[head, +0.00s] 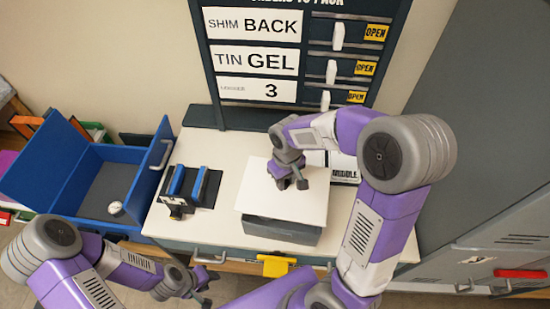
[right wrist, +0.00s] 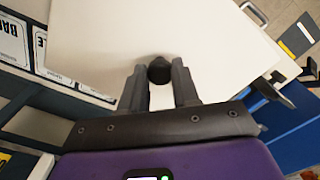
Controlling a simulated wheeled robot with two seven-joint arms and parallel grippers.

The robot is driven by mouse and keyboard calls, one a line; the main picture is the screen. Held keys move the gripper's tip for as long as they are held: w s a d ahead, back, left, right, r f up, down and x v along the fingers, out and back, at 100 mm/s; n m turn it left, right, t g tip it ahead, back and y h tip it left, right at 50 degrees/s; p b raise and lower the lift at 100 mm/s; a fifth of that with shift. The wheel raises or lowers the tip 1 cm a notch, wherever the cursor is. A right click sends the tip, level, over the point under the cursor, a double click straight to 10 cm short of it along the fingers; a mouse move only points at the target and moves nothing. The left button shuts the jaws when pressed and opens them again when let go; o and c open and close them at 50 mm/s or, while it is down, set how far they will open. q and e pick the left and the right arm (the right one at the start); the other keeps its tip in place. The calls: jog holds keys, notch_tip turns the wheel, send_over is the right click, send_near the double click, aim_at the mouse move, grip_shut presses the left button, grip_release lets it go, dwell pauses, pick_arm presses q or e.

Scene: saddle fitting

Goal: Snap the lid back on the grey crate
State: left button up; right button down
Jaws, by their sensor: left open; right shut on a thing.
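The grey crate (head: 282,232) stands on the white bench top, with its front wall showing below the lid. The white lid (head: 256,203) lies over the crate and hides its inside; I cannot tell whether it is seated or held just above the rim. My right gripper (head: 292,183) is over the lid's middle. In the right wrist view its two fingers (right wrist: 158,85) are shut on the lid's dark knob (right wrist: 159,68), and the pale lid (right wrist: 205,40) fills much of the picture. My left gripper (head: 203,290) is open and empty, low in front of the bench.
A blue open bin (head: 112,153) with a small white round thing inside stands left of the bench (head: 200,228). A black holder with blue bars (head: 192,185) is left of the crate. A sign board (head: 260,100) rises behind. Grey cabinets (head: 500,240) stand at right.

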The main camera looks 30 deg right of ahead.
aim_at(286, 191)
jog(key=shift+s+f+b, duration=0.35)
jog(key=shift+s+b, duration=0.1)
jog(key=shift+b, duration=0.05)
jog(key=shift+f, duration=0.35)
notch_tip(286, 191, down, 5)
jog(key=b, duration=0.4)
jog(key=shift+w+r, duration=0.1)
jog(key=shift+w, duration=0.05)
pick_arm(q)
jog(key=f, duration=0.5)
jog(key=shift+s+f, duration=0.1)
jog(key=shift+s, duration=0.15)
dwell(0.3)
dwell(0.8)
pick_arm(e)
jog(key=shift+c, duration=1.3)
grip_release()
